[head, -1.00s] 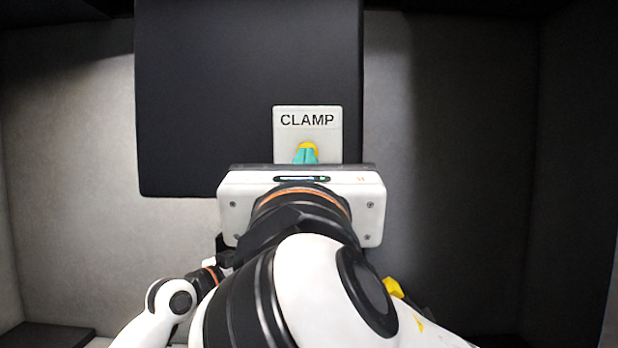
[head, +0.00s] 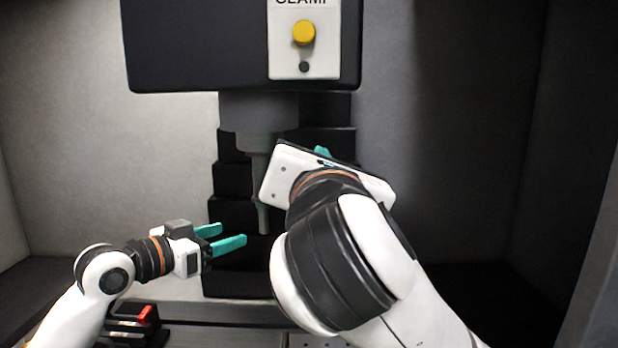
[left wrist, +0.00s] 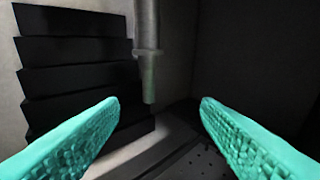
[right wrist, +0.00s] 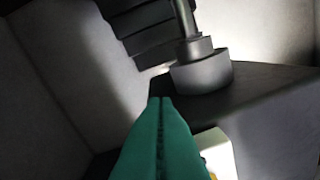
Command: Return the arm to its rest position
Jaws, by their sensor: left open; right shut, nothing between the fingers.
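My right arm comes in from the lower right in the head view, its white and black wrist filling the middle. Its gripper (head: 322,152) is mostly hidden behind the wrist housing, with one teal tip showing. In the right wrist view the teal fingers (right wrist: 162,100) are pressed together and empty. My left gripper (head: 228,238) is open and empty at the lower left, fingers pointing right. Its two teal fingers also show wide apart in the left wrist view (left wrist: 160,102). The yellow button (head: 304,32) sits on the white CLAMP panel (head: 287,62), clear of both grippers.
The dark machine head (head: 190,50) hangs above, with a grey spindle (head: 262,175) pointing down between my grippers. Black stepped bellows (head: 228,180) stand behind it. A black block with a red part (head: 146,314) sits at the lower left. Grey walls enclose both sides.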

